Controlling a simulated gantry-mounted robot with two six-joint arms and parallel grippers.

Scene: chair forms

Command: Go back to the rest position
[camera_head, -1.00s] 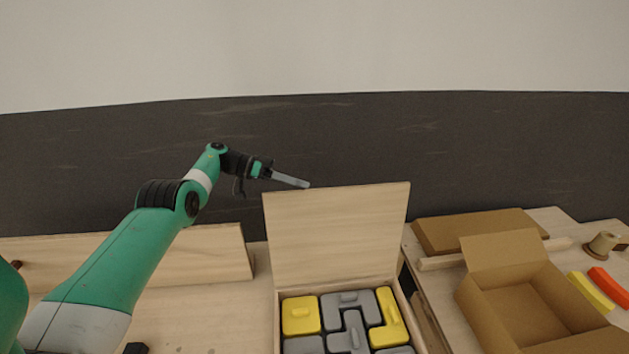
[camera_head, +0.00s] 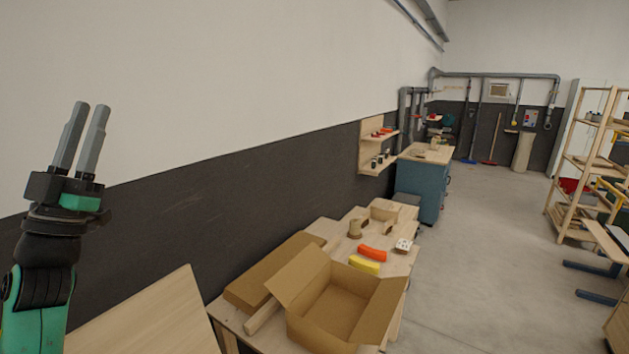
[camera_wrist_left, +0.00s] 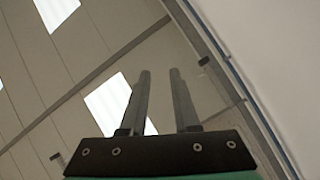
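My left gripper (camera_head: 82,138) is raised at the left of the head view, its two grey fingers pointing up in front of the white wall. The fingers stand a little apart with nothing between them. In the left wrist view the same fingers (camera_wrist_left: 160,100) show a clear gap, with ceiling panels and bright lights behind. The wooden box lid (camera_head: 150,315) shows at the bottom left of the head view, right of my left arm. The box's inside is out of view. My right gripper is not in view.
An open cardboard box (camera_head: 340,310) stands on the wooden table at lower middle. A yellow piece (camera_head: 364,265) and an orange piece (camera_head: 372,253) lie behind it. A blue cabinet (camera_head: 420,190) and wooden shelves (camera_head: 590,150) stand farther off. The floor (camera_head: 490,240) between is clear.

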